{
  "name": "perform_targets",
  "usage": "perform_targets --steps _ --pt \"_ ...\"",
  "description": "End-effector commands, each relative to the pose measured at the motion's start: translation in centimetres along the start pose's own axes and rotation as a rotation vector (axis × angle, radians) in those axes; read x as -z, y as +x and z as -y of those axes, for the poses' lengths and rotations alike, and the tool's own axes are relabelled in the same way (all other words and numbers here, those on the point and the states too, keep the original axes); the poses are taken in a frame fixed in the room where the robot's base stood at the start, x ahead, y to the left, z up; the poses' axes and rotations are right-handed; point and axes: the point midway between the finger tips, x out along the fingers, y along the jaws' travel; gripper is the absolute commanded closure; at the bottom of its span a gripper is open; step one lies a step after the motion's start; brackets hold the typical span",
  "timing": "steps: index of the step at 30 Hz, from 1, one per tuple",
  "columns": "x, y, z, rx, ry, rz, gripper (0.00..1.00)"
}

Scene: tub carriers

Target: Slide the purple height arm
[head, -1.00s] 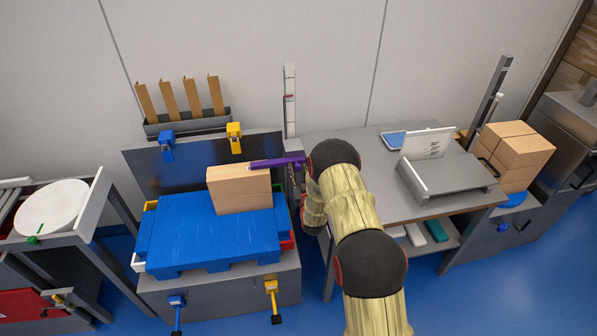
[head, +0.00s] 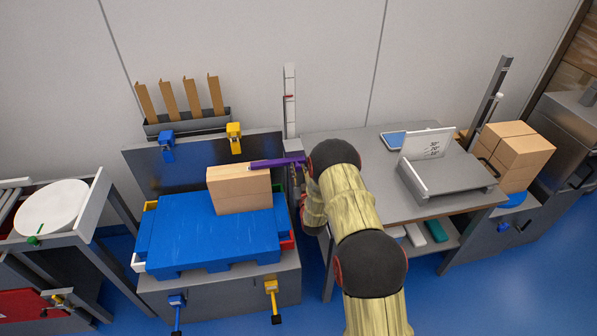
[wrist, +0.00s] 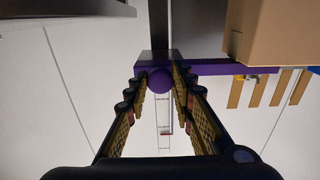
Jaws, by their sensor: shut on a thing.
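The purple height arm (head: 274,163) reaches left from beside the white upright scale (head: 290,105), level with the top of a cardboard box (head: 240,189). In the wrist view the purple arm (wrist: 225,68) runs to the right past the box, and its round purple knob (wrist: 159,79) sits between my fingers. My gripper (wrist: 160,88) is shut on this knob. In the head view my arm mostly hides the gripper, which is at the purple arm's right end. The box stands on a blue pallet (head: 200,243).
A grey table (head: 350,150) with a white-backed tray stands to the right, and stacked boxes (head: 515,150) are beyond it. A rack of brown corner strips (head: 190,122) is behind the pallet. Yellow and blue clamps (head: 234,138) stand on the grey back panel (head: 140,180).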

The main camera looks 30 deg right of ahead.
Motion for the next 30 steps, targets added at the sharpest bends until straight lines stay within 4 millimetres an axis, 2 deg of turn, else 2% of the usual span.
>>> perform_targets --steps 5,12,15,27,28,30 --pt "1.2 0.1 0.1 0.001 0.000 -0.002 1.00" --pt "6.3 0.2 0.1 0.001 0.000 -0.009 1.00" --pt "7.5 0.2 0.1 0.001 0.000 -0.008 1.00" --pt "8.4 0.3 0.1 0.001 0.000 -0.012 1.00" --pt "8.4 0.3 0.1 0.001 0.000 -0.012 0.75" --pt "8.3 0.3 0.1 0.001 0.000 -0.011 0.71"
